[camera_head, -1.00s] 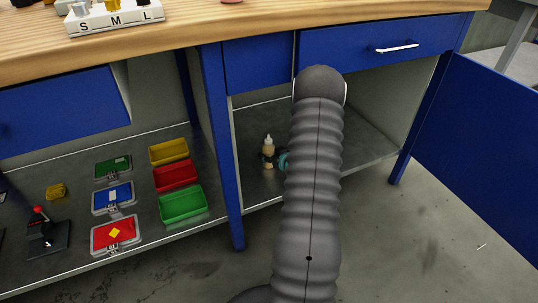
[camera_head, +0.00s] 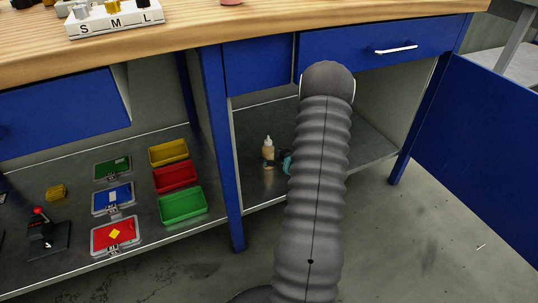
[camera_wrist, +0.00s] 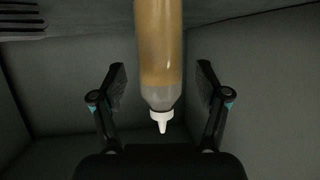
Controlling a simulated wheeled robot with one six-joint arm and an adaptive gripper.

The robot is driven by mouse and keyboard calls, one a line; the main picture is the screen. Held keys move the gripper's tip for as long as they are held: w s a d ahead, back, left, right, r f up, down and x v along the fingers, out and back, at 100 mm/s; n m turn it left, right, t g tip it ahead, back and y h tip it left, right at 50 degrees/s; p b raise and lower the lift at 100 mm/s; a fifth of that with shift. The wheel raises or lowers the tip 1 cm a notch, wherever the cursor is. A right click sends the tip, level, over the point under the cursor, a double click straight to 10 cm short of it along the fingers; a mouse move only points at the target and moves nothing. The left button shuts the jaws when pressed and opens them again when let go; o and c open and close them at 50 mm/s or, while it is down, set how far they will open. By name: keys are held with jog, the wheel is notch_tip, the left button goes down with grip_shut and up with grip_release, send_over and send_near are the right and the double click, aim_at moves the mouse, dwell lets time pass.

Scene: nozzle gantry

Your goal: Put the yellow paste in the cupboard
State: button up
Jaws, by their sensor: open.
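The yellow paste is a clear bottle (camera_head: 268,152) with tan-yellow contents and a pale nozzle tip. In the head view it stands upright on the shelf inside the open cupboard (camera_head: 350,150). In the wrist view the bottle (camera_wrist: 159,50) appears with its white nozzle toward my gripper. My gripper (camera_wrist: 160,78) is open, with one finger on each side of the bottle and a visible gap on both sides. In the head view my arm hides most of my gripper; only a teal part shows, just right of the bottle.
The blue cupboard door (camera_head: 480,150) stands open at the right. A blue upright (camera_head: 222,150) borders the cupboard on the left. Left of it, a lower shelf holds yellow, red (camera_head: 176,177) and green bins and several coloured cases. The wooden worktop (camera_head: 280,32) lies above.

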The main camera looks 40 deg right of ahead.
jog(key=v, duration=0.9)
jog(key=shift+p, duration=0.35)
